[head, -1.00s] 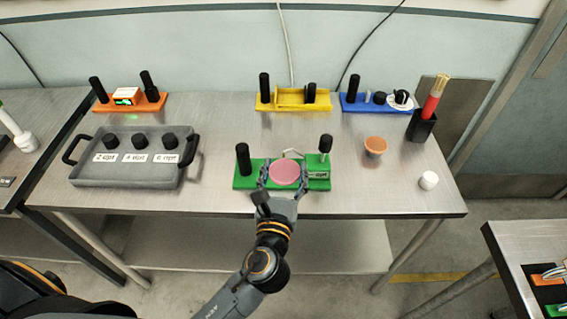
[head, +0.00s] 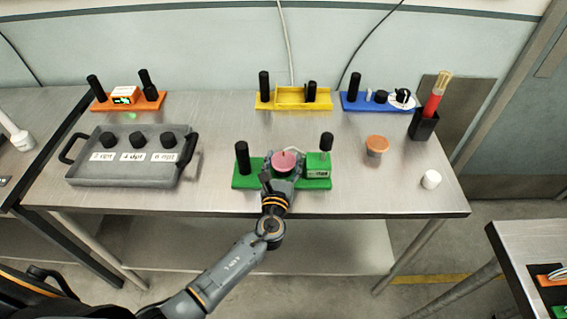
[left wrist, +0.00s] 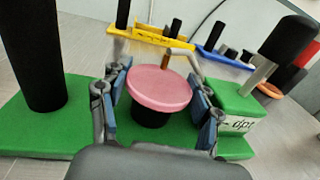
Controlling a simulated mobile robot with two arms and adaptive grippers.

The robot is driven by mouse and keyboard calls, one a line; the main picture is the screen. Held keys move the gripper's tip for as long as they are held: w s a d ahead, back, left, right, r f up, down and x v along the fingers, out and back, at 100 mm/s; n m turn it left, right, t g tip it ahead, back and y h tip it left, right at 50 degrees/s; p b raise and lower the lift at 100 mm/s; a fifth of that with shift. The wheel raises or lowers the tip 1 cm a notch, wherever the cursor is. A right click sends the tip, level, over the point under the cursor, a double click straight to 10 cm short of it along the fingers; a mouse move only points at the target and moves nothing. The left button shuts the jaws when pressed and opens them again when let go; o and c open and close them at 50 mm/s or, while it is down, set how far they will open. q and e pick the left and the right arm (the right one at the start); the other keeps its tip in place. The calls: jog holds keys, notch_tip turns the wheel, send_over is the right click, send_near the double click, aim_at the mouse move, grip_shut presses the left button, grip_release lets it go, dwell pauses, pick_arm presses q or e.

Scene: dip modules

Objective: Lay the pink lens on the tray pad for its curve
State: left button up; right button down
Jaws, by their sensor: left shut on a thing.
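The pink lens (head: 286,161) is a round disc at the middle of the green module (head: 240,182). In the left wrist view the lens (left wrist: 160,88) sits over a dark round post (left wrist: 151,117); whether it touches the post is unclear. My left gripper (head: 282,170) is shut on the lens, one blue-padded finger on each side. The gripper also shows in the left wrist view (left wrist: 160,100). A grey tray (head: 120,179) at the left carries three black round pads, labelled 2, 4 and 6 dpt. The green module's display (left wrist: 238,124) is only partly readable. My right gripper is not in view.
An orange module (head: 131,104), a yellow one (head: 290,97) and a blue one (head: 375,104) line the back. An orange-topped piece (head: 377,145), a white cylinder (head: 431,179) and a black cup (head: 423,124) stand at the right. Bare table lies between tray and green module.

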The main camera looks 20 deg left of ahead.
pick_arm(q)
jog(key=shift+f, duration=0.15)
jog(key=shift+f, duration=0.2)
jog(key=o, duration=1)
